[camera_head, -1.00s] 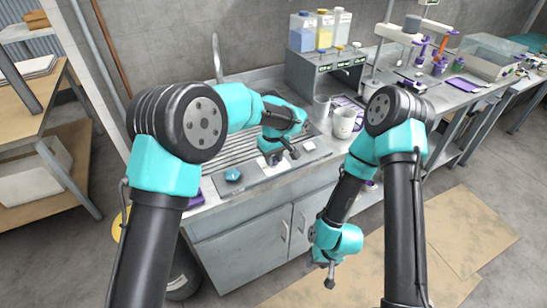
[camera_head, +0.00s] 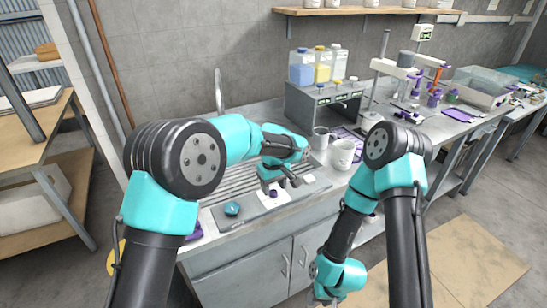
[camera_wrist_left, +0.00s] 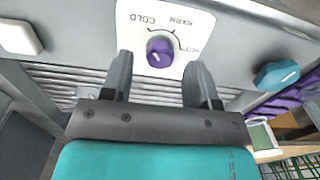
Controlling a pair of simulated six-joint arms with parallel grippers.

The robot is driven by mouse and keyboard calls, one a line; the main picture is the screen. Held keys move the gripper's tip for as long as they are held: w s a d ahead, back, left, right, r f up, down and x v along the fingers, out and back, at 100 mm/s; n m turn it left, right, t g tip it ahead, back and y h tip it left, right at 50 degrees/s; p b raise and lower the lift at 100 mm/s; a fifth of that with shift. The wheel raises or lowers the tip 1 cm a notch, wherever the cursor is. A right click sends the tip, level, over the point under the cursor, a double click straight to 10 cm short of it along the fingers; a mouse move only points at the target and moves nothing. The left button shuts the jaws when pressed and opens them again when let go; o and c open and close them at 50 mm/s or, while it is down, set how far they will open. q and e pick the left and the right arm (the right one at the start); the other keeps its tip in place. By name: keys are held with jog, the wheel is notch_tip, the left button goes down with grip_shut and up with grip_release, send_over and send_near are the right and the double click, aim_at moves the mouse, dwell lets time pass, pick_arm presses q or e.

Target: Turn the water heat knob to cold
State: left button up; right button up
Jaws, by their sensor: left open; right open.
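The water heat knob is a small purple knob (camera_wrist_left: 159,51) on a white plate (camera_wrist_left: 185,20) marked COLD at upper left and HOT at right. A white mark shows on the knob's lower left part. In the head view the plate (camera_head: 272,193) is on the sink's front ledge, partly hidden by my left gripper. My left gripper (camera_head: 276,186) is open above the plate; in the left wrist view its fingertips (camera_wrist_left: 160,68) are on either side of the knob, apart from it. My right gripper (camera_head: 325,294) hangs low before the cabinet, far from the knob, open.
A teal knob-like piece (camera_head: 231,208) is left of the plate on the ledge. A cabinet (camera_head: 255,262) stands below. Floor at lower right is clear.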

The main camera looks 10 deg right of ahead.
aim_at(273, 191)
pick_arm(q)
notch_tip(273, 191, up, 16)
jog(key=shift+f, duration=0.25)
dwell(0.3)
